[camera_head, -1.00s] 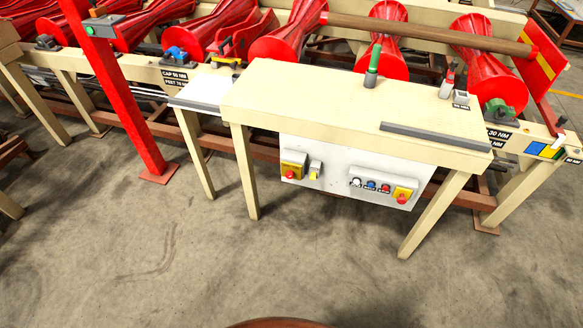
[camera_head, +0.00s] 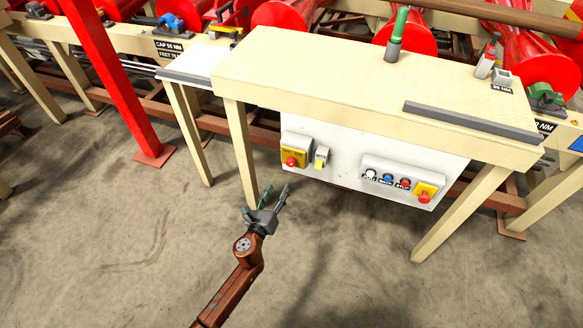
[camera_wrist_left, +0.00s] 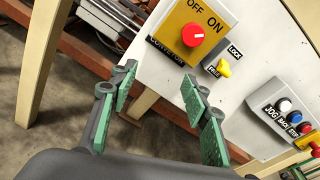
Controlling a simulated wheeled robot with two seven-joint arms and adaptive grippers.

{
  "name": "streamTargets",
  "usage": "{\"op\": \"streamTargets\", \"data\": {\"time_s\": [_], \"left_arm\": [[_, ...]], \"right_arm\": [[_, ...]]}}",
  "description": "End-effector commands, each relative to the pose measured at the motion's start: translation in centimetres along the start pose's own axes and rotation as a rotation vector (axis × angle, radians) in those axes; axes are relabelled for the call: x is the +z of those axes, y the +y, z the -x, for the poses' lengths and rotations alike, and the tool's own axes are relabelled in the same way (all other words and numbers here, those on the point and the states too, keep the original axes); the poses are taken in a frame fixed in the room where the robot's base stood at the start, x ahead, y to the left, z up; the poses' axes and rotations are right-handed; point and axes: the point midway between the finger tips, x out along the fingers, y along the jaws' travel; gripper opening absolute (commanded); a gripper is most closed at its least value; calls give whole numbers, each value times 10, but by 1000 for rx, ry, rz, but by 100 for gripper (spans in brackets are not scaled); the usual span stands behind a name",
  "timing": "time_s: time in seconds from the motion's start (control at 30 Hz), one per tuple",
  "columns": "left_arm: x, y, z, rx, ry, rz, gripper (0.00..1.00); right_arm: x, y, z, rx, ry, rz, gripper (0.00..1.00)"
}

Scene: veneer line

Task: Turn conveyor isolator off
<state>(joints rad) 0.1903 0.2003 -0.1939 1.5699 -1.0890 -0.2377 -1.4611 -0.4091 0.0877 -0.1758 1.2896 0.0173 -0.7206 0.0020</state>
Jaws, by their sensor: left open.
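The conveyor isolator (camera_head: 291,160) is a red knob on a yellow plate, on the left of the white panel under the bench. In the left wrist view the isolator knob (camera_wrist_left: 195,36) sits by the words OFF, ON and CONVEYOR. It has a small white mark, but I cannot tell its setting surely. My left gripper (camera_head: 265,198) is open and empty, below and left of the isolator and apart from it. In the left wrist view, the green-padded fingers of the left gripper (camera_wrist_left: 159,78) stand apart below the knob. My right gripper is not in view.
Beside the isolator is a small yellow LOCK switch (camera_wrist_left: 224,68). Further right are a button box (camera_head: 387,180) and another red knob on yellow (camera_head: 424,196). A cream bench leg (camera_head: 241,150) stands left of the panel. The bench top (camera_head: 300,75) overhangs it. The floor in front is clear.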

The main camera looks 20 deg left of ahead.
Motion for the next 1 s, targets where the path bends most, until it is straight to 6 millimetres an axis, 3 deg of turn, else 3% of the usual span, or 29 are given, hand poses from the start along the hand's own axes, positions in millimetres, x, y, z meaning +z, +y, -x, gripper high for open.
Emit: {"op": "streamTargets", "data": {"time_s": [0.1, 0.2, 0.63, 1.0], "left_arm": [[31, -25, -5, -39, -76, -142, 43], [44, -34, -9, -49, -102, -189, 43], [49, -37, -69, -48, -102, -190, 43], [52, -38, -82, -48, -101, -188, 43]], "right_arm": [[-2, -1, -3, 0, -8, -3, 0], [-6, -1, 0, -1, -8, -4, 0], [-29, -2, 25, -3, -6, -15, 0], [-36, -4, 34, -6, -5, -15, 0]]}}
